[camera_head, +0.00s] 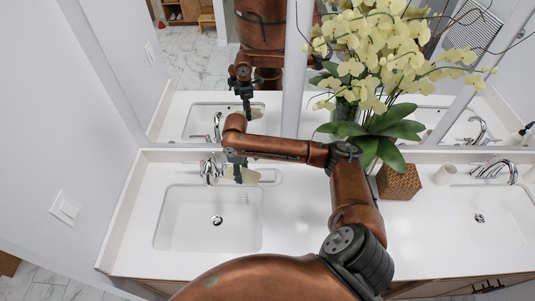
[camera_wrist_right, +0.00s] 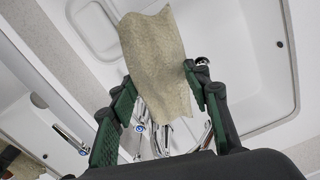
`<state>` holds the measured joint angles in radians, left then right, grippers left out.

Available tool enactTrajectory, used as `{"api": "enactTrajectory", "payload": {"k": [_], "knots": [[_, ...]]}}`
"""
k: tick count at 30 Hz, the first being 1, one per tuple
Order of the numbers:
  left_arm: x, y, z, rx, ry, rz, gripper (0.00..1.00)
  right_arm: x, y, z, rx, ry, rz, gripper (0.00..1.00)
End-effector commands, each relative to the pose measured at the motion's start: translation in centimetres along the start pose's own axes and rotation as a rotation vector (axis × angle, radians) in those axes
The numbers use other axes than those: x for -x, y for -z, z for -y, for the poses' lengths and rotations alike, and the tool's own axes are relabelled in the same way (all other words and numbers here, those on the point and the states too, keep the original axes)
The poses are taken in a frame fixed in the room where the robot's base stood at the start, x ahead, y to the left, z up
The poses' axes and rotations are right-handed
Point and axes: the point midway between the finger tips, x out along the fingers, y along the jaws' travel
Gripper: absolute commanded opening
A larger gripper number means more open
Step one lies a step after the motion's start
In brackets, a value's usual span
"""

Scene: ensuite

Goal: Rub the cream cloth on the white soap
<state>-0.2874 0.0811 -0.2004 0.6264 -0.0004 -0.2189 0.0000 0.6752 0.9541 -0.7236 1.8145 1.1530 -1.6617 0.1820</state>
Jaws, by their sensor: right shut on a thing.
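My right gripper (camera_head: 237,170) is shut on the cream cloth (camera_head: 250,177) above the back edge of the left sink, beside the faucet. In the wrist view the cloth (camera_wrist_right: 154,50) hangs as a slightly curved, textured sheet between the green-padded fingers of my right gripper (camera_wrist_right: 158,86). It covers part of the counter and basin behind it. I cannot make out the white soap against the white counter; the cloth or gripper may hide it. My left gripper is not in view.
The left sink (camera_head: 190,225) is an empty white basin. Its chrome faucet (camera_head: 209,168) stands close left of my gripper. A recessed dish (camera_wrist_right: 92,28) shows in the wrist view. An orchid (camera_head: 375,60) in a woven pot (camera_head: 399,182) stands right of my forearm. A mirror backs the counter.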

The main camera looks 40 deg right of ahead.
Motion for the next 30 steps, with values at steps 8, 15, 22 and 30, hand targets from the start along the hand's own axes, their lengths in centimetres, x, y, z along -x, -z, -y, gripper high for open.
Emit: {"api": "enactTrajectory", "payload": {"k": [8,15,22,30], "knots": [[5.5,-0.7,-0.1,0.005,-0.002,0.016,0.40,-1.6,-4.5,-7.3,0.250,0.004,0.004,0.25],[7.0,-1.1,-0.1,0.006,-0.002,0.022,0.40,-3.0,-7.4,-9.9,0.373,0.002,0.001,0.25],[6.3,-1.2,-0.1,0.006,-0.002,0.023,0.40,-3.9,-7.7,-10.2,0.392,0.001,-0.001,0.25],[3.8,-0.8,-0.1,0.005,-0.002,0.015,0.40,-6.3,-7.7,-10.2,0.391,0.001,0.000,0.25]]}}
